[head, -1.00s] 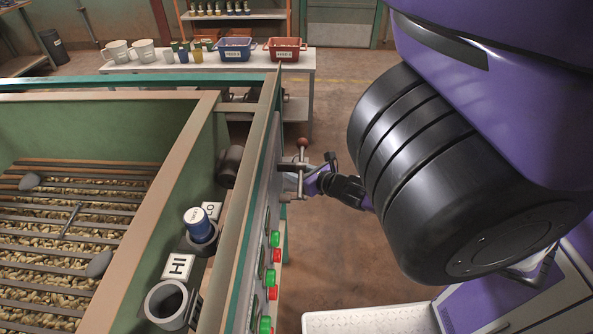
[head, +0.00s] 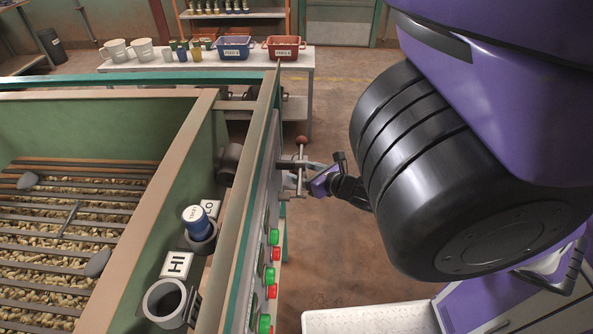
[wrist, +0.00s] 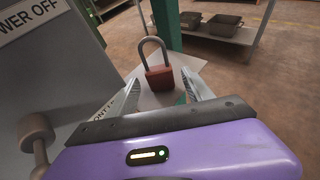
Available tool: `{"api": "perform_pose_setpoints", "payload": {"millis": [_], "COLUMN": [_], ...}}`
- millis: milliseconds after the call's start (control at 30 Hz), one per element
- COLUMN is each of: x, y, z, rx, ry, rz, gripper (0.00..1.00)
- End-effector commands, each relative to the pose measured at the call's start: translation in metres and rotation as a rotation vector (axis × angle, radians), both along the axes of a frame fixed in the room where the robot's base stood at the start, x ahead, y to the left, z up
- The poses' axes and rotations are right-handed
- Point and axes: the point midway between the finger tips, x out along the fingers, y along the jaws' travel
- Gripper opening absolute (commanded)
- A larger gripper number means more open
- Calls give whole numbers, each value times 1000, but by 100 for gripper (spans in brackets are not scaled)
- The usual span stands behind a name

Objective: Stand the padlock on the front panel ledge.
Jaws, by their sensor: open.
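The padlock (wrist: 160,77) has a red-brown body and a grey shackle. In the wrist view it stands upright on a light grey ledge (wrist: 142,99) beside the grey panel (wrist: 50,75). My gripper (wrist: 158,76) is open, with one finger on each side of the padlock near its body. I see gaps between the fingers and the padlock, so it is not gripped. In the head view my gripper (head: 302,178) is small beside the outer side of the hopper panel, and I cannot make out the padlock there.
A lever with a red ball knob (head: 301,140) rises beside my gripper. Red and green buttons (head: 270,276) line the panel nearer the camera. A brown knob (wrist: 36,131) sticks out at the wrist view's left. A table (head: 305,72) with bins stands behind; floor to the right is clear.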

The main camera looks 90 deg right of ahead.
Motion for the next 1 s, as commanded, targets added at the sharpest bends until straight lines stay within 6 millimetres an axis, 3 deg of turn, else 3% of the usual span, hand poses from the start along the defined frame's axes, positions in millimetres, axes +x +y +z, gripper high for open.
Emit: {"api": "perform_pose_setpoints", "payload": {"millis": [200,400,1000], "x": [-29,-45,-50], "y": [33,54,62], "z": [17,28,33], "rx": [-1,-2,-1], "ry": [3,2,0], "rz": [-3,-1,-1], "gripper": [60,60,60]}}
